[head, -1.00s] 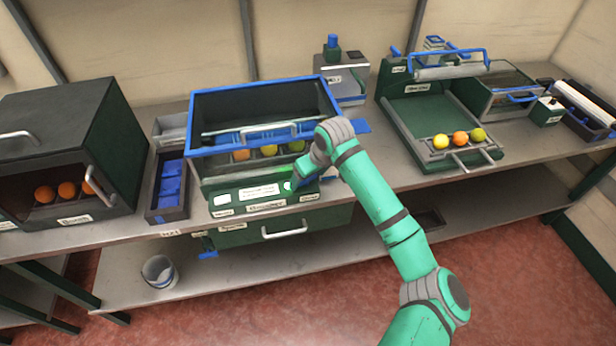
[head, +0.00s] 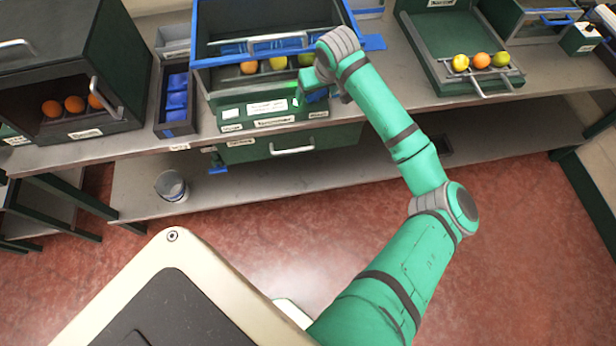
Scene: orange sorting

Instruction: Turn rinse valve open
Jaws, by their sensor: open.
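The blue-rimmed washing unit (head: 225,76) stands on the bench with several fruits inside. A small blue fitting (head: 217,160) sits low at its left, below the bench edge; it may be the rinse valve, but I cannot tell. A flat blue piece (head: 373,42) sticks out at the unit's right side and could also be a handle. My gripper (head: 301,95) is open at the right of the unit's front panel, beside a green glow. Its fingertips are small and partly hidden by my wrist. It is well to the right of the low blue fitting.
A dark box (head: 128,112) with oranges stands at left, beside a narrow tray (head: 183,127) of blue blocks. A ramp (head: 448,60) with three fruits is at right. A grey bucket (head: 172,186) stands on the lower shelf. The red floor in front is open.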

